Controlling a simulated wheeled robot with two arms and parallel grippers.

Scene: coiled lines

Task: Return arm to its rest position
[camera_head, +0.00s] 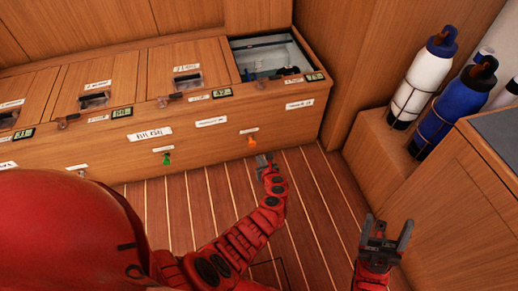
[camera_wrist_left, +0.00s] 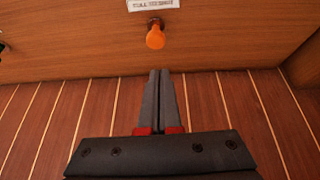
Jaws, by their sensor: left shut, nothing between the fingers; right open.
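My left gripper (camera_head: 263,160) reaches out over the floor toward the wooden bench front, just below and right of an orange knob (camera_head: 252,141). In the left wrist view its two dark fingers (camera_wrist_left: 160,73) are closed together with nothing between them. The orange knob (camera_wrist_left: 155,38) shows there just beyond the fingertips, under a white label. No contact with it is visible. My right gripper (camera_head: 386,236) is at the lower right, over the floor, with its fingers apart and empty.
The bench (camera_head: 220,131) has several lidded compartments; the right one (camera_head: 268,58) is open with things inside. A green knob (camera_head: 166,159) sits on its front. White (camera_head: 424,75) and blue (camera_head: 455,105) cylinders stand strapped at the right, by a cabinet (camera_head: 440,200). The striped floor (camera_head: 325,200) is clear.

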